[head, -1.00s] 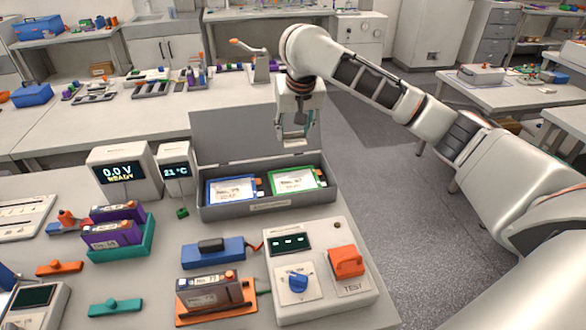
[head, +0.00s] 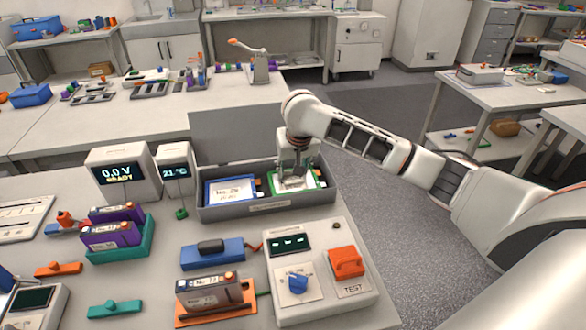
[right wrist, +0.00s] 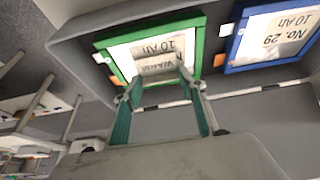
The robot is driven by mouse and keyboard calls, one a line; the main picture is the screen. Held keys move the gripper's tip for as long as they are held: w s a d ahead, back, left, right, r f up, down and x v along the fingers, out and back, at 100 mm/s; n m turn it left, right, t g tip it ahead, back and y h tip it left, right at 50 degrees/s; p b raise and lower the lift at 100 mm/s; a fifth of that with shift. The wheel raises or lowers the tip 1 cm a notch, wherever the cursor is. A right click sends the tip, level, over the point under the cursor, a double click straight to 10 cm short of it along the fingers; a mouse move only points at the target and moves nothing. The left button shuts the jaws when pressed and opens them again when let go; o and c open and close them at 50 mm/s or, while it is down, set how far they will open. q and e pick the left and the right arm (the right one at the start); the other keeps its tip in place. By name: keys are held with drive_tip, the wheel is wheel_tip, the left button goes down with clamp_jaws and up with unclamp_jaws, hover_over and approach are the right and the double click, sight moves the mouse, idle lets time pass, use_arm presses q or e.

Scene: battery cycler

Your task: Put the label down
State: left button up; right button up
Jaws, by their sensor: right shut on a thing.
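My right gripper (head: 297,184) is low in the grey open box (head: 270,204), over the green-framed cell (head: 322,183). In the right wrist view its fingers (right wrist: 160,75) are shut on what seems to be a pale label (right wrist: 158,66) with dark lettering. The label lies over the white face of the green-framed cell (right wrist: 197,40), and "10 Ah" shows just beyond it. I cannot tell whether the label touches the cell. My left gripper is not in view.
A blue-framed cell (head: 231,189) lies beside the green one in the box; the raised lid (head: 236,138) stands behind.

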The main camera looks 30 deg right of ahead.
drive_tip(key=o, duration=0.7)
drive_tip(key=shift+f, duration=0.1)
drive_tip(key=v, duration=1.2)
